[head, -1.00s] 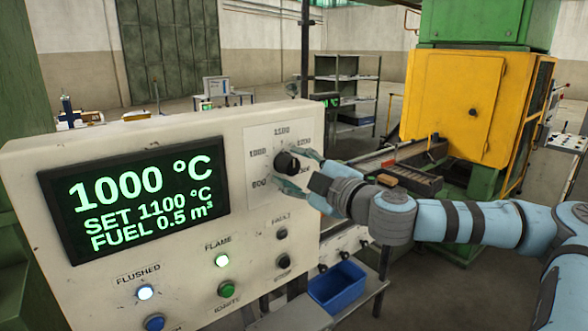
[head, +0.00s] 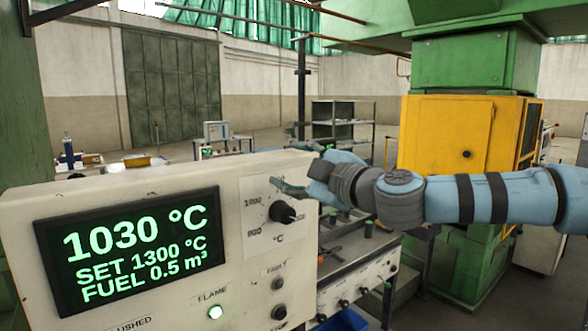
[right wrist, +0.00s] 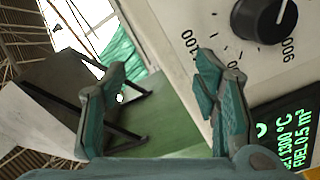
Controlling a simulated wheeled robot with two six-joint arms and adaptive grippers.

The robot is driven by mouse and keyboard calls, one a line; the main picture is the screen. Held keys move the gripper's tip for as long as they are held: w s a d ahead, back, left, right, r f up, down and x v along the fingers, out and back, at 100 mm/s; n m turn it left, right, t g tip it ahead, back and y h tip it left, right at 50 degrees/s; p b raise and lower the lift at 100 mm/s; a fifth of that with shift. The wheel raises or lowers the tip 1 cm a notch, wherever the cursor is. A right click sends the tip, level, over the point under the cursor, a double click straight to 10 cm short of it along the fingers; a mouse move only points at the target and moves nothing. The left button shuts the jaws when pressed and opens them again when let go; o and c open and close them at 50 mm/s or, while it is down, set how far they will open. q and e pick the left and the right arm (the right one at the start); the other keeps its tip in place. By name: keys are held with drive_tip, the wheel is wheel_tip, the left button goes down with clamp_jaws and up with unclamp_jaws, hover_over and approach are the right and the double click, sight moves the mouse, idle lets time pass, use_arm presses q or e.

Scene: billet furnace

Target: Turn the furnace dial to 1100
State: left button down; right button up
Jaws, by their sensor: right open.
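The black furnace dial (head: 282,212) sits on the cream control panel, with temperature marks around it. The display (head: 132,245) reads 1030 °C, SET 1300 °C, FUEL 0.5 m³. My right gripper (head: 293,167) is open and empty, above the dial and apart from it, covering some upper marks. In the right wrist view its fingers (right wrist: 162,72) are spread, with the dial outside them. My left gripper is not in view.
A blue bin (head: 343,321) is at the bottom. A yellow cabinet (head: 455,130) stands behind my right arm. Shelves (head: 343,125) stand further back.

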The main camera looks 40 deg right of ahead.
drive_tip(key=shift+w+d+f, duration=0.1)
drive_tip(key=shift+d+f, duration=0.05)
drive_tip(key=shift+d, duration=0.1)
drive_tip(key=shift+c, duration=0.2)
drive_tip(key=shift+w, duration=0.1)
drive_tip(key=s+m+t+h+b, duration=0.1)
drive_tip(key=s+m+t+b, duration=0.45)
drive_tip(key=s+b, duration=0.95)
drive_tip(key=m+g+y+b, duration=0.1)
drive_tip(key=m+g+b, duration=0.2)
drive_tip(key=m+g, duration=0.35)
approach(289, 217)
drive_tip(key=shift+t, duration=0.5)
drive_tip(key=w+p, duration=0.8)
drive_tip(key=p, duration=0.6)
drive_tip(key=shift+w+d+f, duration=0.1)
drive_tip(key=shift+w+f, duration=0.2)
drive_tip(key=shift+f+p, duration=0.1)
drive_tip(key=shift+p, duration=0.2)
drive_tip(key=shift+f, duration=0.1)
